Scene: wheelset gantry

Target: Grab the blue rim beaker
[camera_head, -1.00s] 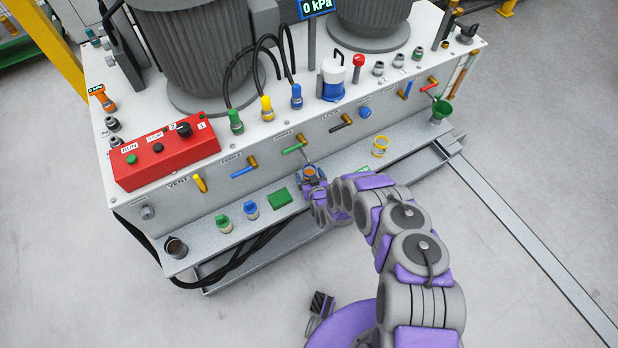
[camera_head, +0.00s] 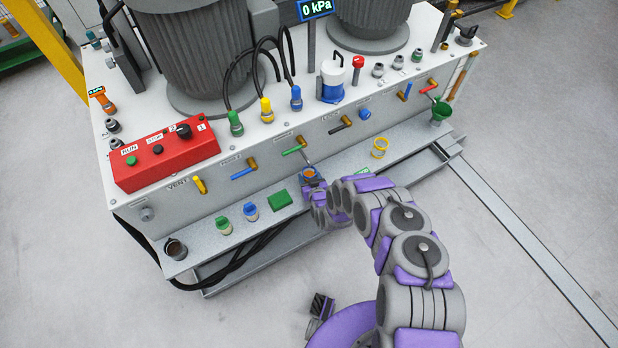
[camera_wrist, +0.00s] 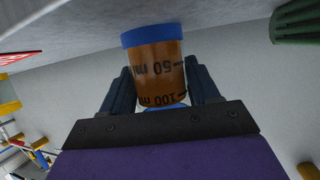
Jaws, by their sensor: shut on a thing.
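The blue rim beaker (camera_wrist: 155,68) fills the middle of the wrist view. It holds brown liquid, has 50 and 100 ml marks, and appears upside down in that picture. My gripper (camera_wrist: 158,88) is shut on it, with one dark finger on each side. In the head view the beaker (camera_head: 309,173) shows as a small blue ring with brown inside, at the front ledge below the green-handled valve. My gripper (camera_head: 313,184) is around it there, partly hidden by my arm. I cannot tell whether the beaker touches the ledge.
On the ledge (camera_head: 340,163) stand a green block (camera_head: 280,200), green and blue fittings (camera_head: 223,225), a dark cup (camera_head: 176,248) and a yellow-rimmed item (camera_head: 380,147). A green funnel (camera_head: 441,110) is at the right end. Valve handles line the panel just above.

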